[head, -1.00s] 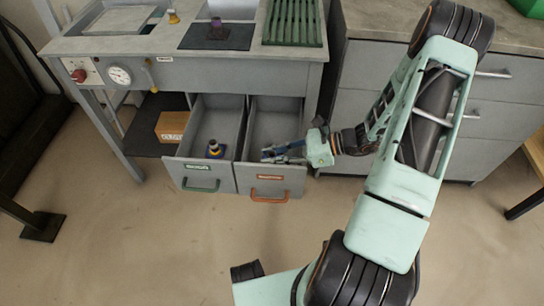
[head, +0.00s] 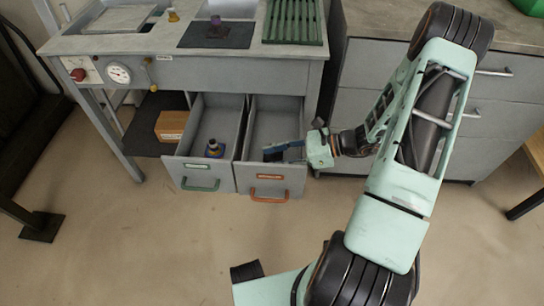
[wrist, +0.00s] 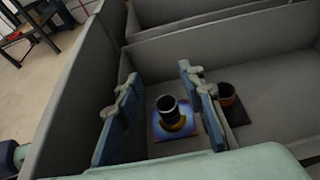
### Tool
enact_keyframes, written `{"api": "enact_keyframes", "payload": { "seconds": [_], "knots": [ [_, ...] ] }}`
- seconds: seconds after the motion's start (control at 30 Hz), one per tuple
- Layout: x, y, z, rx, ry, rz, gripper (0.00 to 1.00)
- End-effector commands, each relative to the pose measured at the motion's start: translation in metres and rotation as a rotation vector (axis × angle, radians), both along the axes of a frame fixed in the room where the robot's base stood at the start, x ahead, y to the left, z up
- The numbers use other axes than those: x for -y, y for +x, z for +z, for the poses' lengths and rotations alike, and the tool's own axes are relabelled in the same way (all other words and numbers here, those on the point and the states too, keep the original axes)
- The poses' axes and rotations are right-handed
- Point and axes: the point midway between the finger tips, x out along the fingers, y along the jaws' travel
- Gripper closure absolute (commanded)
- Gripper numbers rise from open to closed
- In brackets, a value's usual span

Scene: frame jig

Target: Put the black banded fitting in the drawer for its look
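In the wrist view my gripper (wrist: 162,108) is open, its blue fingers apart with nothing held between them. Past the fingers, a fitting with a blue base, dark body and yellow band (wrist: 174,118) stands on the drawer floor. A dark fitting with a dark base and a reddish band (wrist: 229,97) stands beside it, partly hidden by the right finger. In the head view my gripper (head: 283,151) is low in the open orange-handled drawer (head: 269,178).
A cardboard box (head: 171,126) sits on the shelf left of the drawers. Drawer walls surround my fingers.

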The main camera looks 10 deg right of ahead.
Motion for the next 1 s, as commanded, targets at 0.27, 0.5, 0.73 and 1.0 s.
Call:
{"api": "enact_keyframes", "payload": {
  "seconds": [0.27,0.5,0.73,1.0],
  "knots": [
    [0.009,-0.002,0.018,0.000,-0.002,-0.003,0.64],
    [0.058,-0.018,0.040,0.000,-0.002,-0.003,0.64],
    [0.094,-0.030,0.054,0.000,-0.001,-0.002,0.64],
    [0.106,-0.035,0.058,-0.001,0.000,0.001,0.64]
  ]
}}
